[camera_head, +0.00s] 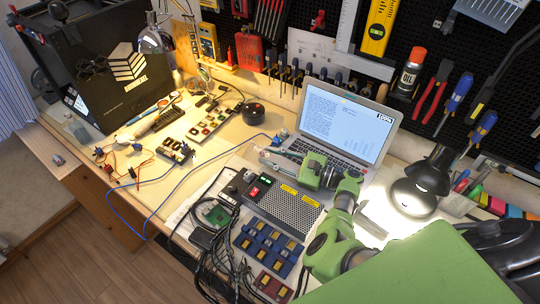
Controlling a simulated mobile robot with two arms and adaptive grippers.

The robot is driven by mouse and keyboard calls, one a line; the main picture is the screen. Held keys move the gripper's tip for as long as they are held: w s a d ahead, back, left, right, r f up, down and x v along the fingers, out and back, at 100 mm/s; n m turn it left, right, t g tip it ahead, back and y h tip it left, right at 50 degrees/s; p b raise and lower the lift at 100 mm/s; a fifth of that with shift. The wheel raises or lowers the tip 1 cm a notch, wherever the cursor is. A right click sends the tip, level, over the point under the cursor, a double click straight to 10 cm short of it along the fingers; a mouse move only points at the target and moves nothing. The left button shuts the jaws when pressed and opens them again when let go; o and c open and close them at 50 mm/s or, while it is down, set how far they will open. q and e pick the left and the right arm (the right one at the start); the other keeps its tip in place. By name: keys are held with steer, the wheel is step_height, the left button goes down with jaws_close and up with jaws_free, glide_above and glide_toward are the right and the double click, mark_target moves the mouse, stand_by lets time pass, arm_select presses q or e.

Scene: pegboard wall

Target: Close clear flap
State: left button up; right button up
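A grey power unit with a perforated top (290,208) sits on the bench and has a red switch (254,192) at its left end. I cannot clearly make out a clear flap or its angle; it is too small or see-through at this size. My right gripper (267,158) reaches in from the lower right on a green arm. Its fingers point left, above and behind the unit, in front of the laptop. They look apart, with nothing visible between them. My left gripper is not in view.
An open laptop (342,125) stands behind the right gripper. A lit black lamp (420,185) is to its right. Blue modules (268,248) and tangled black cables (213,262) lie in front. A tool-hung pegboard (465,75) bounds the back.

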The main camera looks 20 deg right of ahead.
mark_target(252, 148)
steer(key=shift+w+a, duration=0.1)
jaws_close()
steer(key=shift+r, duration=0.15)
steer(key=n, duration=0.1)
steer(key=r+n+p, duration=0.1)
steer(key=n, duration=0.1)
steer(key=shift+a+r, duration=0.15)
steer(key=shift+s+a+r+n+g+h+p, duration=0.2)
steer(key=shift+r+n+h+p, duration=0.1)
steer(key=shift+n, duration=0.6)
steer(key=shift+s+a+r+n+g+h+p, duration=0.1)
steer(key=shift+a+r+n+g+h+p, duration=0.15)
steer(key=shift+n, duration=0.65)
steer(key=shift+r, duration=0.1)
steer(key=shift+d, duration=0.1)
jaws_free()
